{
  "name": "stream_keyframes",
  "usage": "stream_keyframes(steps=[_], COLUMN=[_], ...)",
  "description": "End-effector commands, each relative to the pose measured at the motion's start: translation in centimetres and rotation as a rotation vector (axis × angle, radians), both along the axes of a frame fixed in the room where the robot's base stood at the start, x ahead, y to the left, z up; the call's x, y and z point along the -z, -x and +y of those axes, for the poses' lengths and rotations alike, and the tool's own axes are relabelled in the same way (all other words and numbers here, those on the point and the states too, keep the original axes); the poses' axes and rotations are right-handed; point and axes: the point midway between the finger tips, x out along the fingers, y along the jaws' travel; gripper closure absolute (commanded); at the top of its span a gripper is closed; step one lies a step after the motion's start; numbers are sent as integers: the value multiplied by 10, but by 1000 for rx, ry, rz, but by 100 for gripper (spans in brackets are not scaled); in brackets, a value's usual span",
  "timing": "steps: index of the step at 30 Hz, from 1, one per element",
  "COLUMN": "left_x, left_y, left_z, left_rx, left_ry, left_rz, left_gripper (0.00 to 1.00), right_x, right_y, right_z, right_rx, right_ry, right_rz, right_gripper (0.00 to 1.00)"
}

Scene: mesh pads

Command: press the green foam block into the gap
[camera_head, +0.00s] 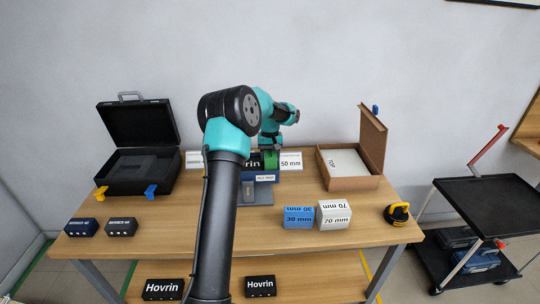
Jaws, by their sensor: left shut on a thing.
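The green foam block (271,160) stands at the back middle of the table, between a black "Hovrin" box on its left and a white "50 mm" label (291,162) on its right. My left gripper (270,147) is directly above it, shut on its top. The gap itself is small and partly hidden; I cannot tell how deep the block sits in it. My left arm covers the table's middle and much of the black box. My right gripper is out of view.
A blue "30 mm" block (298,218) and a white "70 mm" block (334,220) stand front right. An open black case (140,173) is at left, an open cardboard box (345,182) at right. A yellow-black item (397,213) lies near the right edge.

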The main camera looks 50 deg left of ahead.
Motion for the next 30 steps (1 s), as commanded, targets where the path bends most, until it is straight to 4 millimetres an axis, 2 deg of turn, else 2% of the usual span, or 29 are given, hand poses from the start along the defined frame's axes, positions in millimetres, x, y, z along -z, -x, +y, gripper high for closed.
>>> stream_keyframes(steps=[1,2,11,23,30], left_x=[2,2,2,-2,-30], left_y=[0,0,0,0,-3], left_z=[0,0,-1,0,3], left_rx=[0,0,1,0,0], left_ry=[0,0,2,0,-1], left_rz=[1,0,1,0,-2], left_gripper=[74,46,18,18,18], right_x=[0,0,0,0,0], right_y=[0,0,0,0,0], right_z=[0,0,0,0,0], right_rx=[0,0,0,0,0], right_ry=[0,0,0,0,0], right_rz=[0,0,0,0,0], right_gripper=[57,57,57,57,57])
